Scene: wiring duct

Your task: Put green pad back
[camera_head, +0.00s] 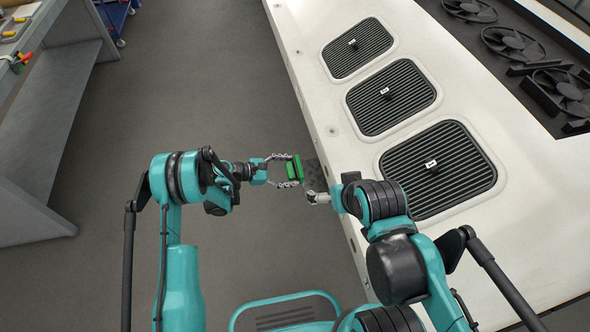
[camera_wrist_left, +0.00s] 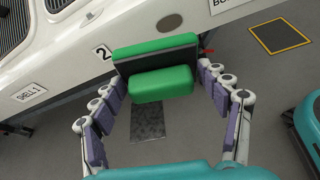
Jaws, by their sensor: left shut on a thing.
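The green pad (camera_head: 294,168) is held in my left gripper (camera_head: 292,171), in the air beside the near edge of the white panelled body. In the left wrist view it shows as a green block (camera_wrist_left: 162,84) with a dark grey plate and a second green strip behind it. The left gripper's fingers (camera_wrist_left: 163,82) close on its two sides. My right gripper (camera_head: 318,197) is just right of the pad, near the white body's edge. It is small here, and I cannot tell if its fingers are open.
The white body (camera_head: 345,165) carries several dark grilles (camera_head: 438,170) and, farther right, black fans (camera_head: 513,43). A grey workbench (camera_head: 50,80) with coloured-handled tools (camera_head: 21,62) stands at left. A blue cart (camera_head: 114,15) is behind it. Open grey floor lies between.

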